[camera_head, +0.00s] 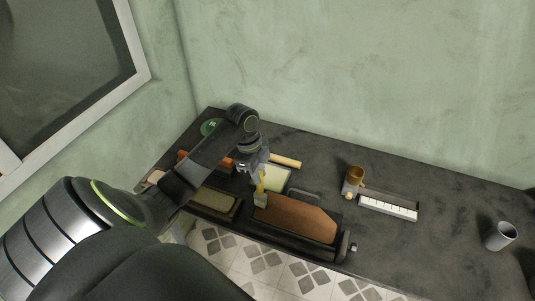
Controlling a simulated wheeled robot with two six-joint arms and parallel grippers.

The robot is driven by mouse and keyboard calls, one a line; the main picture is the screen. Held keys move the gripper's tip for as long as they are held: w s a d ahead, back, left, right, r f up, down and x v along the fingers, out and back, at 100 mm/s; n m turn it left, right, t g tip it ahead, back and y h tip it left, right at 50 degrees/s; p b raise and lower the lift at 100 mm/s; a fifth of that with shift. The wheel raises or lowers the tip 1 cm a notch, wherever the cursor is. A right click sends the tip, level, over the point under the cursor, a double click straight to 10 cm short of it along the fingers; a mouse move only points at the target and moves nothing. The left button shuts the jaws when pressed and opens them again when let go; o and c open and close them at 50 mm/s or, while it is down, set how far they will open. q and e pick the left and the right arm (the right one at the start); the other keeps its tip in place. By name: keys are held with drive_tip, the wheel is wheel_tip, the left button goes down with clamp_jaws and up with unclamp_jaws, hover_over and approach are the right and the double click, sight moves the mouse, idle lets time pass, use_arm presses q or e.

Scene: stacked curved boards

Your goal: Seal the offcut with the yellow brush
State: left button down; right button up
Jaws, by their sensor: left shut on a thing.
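My left gripper (252,166) comes in from the left over the dark bench, pointing down. It is shut on the yellow brush (262,186), whose pale head (261,199) hangs at the upper left end of a brown board (298,219). I cannot tell whether the head touches the board. The brown board, with one clipped corner, looks like the offcut and lies in a dark holder (318,250). The gripper hides part of a pale square pad (276,177) behind it. My right gripper is not in view.
Bench space between block and cup is clear. A green wall stands behind.

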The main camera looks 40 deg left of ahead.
use_arm(q)
drive_tip(key=shift+r, duration=0.1)
idle(0.3)
drive_tip(key=shift+r, duration=0.7)
drive_tip(key=shift+d+v, duration=0.2)
drive_tip(key=shift+v, duration=0.75)
drive_tip(key=shift+d+v, duration=0.2)
drive_tip(key=shift+v, duration=0.75)
drive_tip(key=shift+d+v, duration=0.2)
drive_tip(key=shift+v, duration=0.8)
drive_tip(key=shift+w+r, duration=0.15)
